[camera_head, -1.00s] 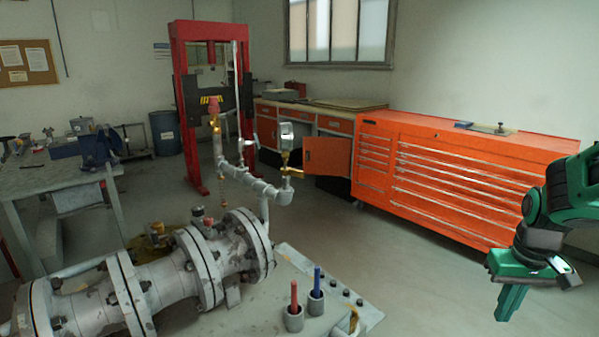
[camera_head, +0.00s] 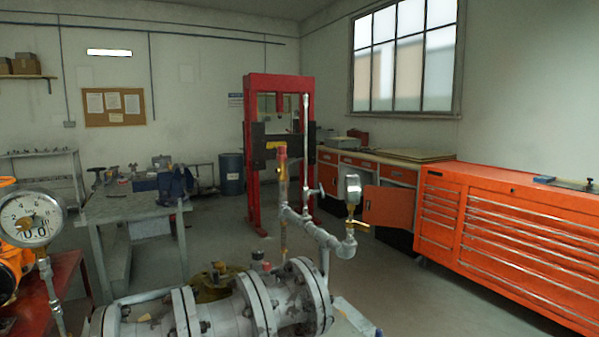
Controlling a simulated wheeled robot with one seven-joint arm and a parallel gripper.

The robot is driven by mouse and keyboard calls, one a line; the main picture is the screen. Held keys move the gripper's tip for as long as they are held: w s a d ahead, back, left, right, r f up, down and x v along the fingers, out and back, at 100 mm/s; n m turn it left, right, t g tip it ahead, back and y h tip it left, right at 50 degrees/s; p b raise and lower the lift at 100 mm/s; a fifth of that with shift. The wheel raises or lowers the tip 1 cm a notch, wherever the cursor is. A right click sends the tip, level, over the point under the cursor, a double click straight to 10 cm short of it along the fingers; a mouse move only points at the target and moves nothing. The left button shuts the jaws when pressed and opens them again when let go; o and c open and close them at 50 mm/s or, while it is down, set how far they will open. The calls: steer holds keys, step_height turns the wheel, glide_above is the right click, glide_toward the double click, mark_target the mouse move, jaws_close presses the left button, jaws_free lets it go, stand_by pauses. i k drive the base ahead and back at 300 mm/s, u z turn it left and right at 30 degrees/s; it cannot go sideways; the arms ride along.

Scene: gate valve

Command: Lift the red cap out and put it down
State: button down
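My gripper is out of view. The upright red piece that stood in a grey cup beside the blue one is also out of view. A blue tip (camera_head: 378,333) shows at the bottom edge. A red-topped fitting (camera_head: 281,152) stands upright on the brass and grey pipework. A small red part (camera_head: 267,267) shows on top of the flanged pipe (camera_head: 262,305). I cannot tell which red part the task means.
A pressure gauge (camera_head: 30,217) is close at the left. A gauge on the pipe (camera_head: 353,188) stands near the middle. An orange tool cabinet (camera_head: 510,235) is at the right, a red press frame (camera_head: 251,160) behind. Open floor (camera_head: 400,290) lies before the cabinet.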

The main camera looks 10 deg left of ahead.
mark_target(282, 155)
steer(key=z, duration=0.9)
steer(key=i, duration=4.65)
steer(key=u, duration=0.45)
